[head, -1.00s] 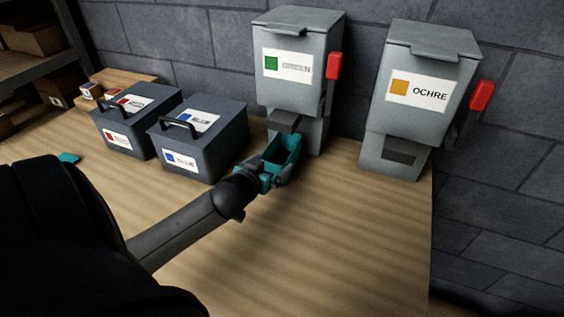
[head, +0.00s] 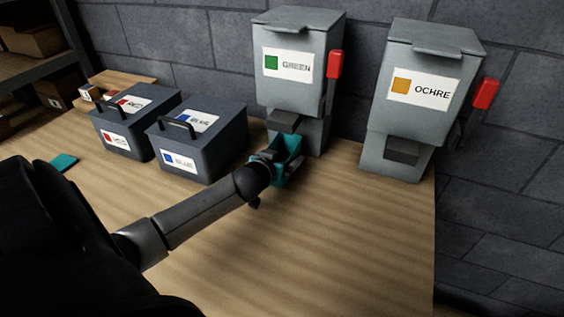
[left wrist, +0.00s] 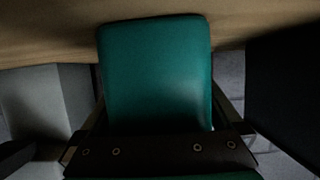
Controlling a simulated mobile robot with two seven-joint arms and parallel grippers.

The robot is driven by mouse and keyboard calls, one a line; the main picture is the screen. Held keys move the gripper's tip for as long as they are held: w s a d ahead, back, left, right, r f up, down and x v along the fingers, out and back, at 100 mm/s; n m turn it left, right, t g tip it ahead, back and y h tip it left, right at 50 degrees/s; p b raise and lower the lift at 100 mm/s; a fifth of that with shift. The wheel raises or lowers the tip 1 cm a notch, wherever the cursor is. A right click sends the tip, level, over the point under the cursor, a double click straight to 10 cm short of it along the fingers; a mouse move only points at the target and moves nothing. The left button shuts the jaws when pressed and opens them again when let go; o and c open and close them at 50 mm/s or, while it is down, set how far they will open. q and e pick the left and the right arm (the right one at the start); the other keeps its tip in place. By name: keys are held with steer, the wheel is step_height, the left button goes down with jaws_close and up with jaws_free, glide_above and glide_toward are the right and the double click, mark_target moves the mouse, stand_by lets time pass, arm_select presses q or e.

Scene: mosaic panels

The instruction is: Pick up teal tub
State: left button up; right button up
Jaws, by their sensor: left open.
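The teal tub (head: 291,147) is an open-topped box at the spout of the green-labelled dispenser (head: 299,70). My left gripper (head: 272,157) reaches it from the left in the head view and is open, with its jaws close around the tub's near side. In the left wrist view the tub (left wrist: 157,72) fills the middle, between the two fingers. Whether the fingers touch it cannot be told. The tub's inside is partly hidden by the gripper. My right gripper does not show.
An ochre-labelled dispenser (head: 417,95) with a red lever stands to the right. Two dark lidded boxes, one red-labelled (head: 134,122) and one blue-labelled (head: 199,141), stand to the left. A flat teal piece (head: 64,162) lies at the far left. The table's front right is clear.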

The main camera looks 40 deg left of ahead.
arm_select(q)
steer(key=c, duration=1.2)
steer(key=shift+c, duration=0.4)
steer(key=shift+r, duration=0.1)
